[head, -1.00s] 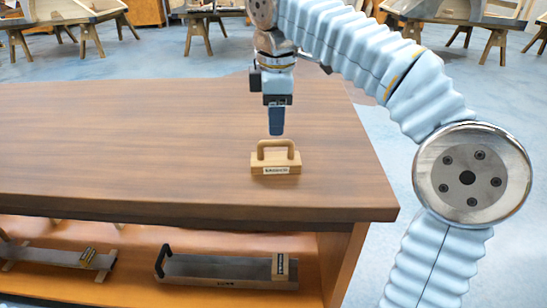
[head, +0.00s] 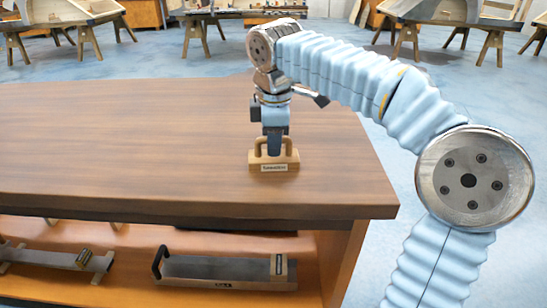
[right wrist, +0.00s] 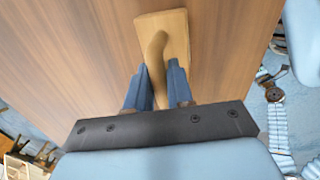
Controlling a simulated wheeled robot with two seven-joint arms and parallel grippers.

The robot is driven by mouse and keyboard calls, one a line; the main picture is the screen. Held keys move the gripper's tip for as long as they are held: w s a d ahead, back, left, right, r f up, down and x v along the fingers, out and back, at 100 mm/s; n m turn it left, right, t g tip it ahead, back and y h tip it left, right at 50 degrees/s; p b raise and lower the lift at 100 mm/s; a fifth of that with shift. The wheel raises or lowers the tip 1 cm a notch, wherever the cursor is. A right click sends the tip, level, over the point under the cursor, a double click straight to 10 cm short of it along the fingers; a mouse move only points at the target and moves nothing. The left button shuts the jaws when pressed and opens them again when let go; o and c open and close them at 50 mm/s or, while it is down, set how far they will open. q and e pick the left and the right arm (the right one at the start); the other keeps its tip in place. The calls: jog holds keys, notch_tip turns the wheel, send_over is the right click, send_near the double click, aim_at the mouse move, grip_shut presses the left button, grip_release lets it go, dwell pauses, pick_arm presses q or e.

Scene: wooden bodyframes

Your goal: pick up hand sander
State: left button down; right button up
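The hand sander (head: 274,166) is a light wooden block with a looped handle and a white label on its front. It rests on the workbench top, near the right end. My right gripper (head: 274,150) points straight down at its handle. In the right wrist view, the blue fingers of the right gripper (right wrist: 158,70) lie on both sides of the handle of the hand sander (right wrist: 172,22). Almost no gap shows between fingers and handle, and the gripper looks shut on it. The sander's underside is hidden. My left gripper is not in view.
The brown workbench top (head: 130,150) is otherwise clear. Its front and right edges lie close to the sander. On the lower shelf are a long grey metal tool (head: 220,268) and another tool (head: 50,258) at left. Wooden frames on trestles (head: 70,15) stand in the background.

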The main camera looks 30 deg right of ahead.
grip_shut()
jog(key=shift+r, duration=0.5)
jog(key=r, duration=0.3)
jog(key=shift+s+a+r+p, duration=0.1)
jog(key=shift+s+a+p, duration=0.1)
jog(key=shift+p, duration=0.2)
jog(key=s+a+r, duration=0.7)
jog(key=s+r, duration=0.2)
jog(key=s, duration=0.2)
jog(key=shift+a+p, duration=0.3)
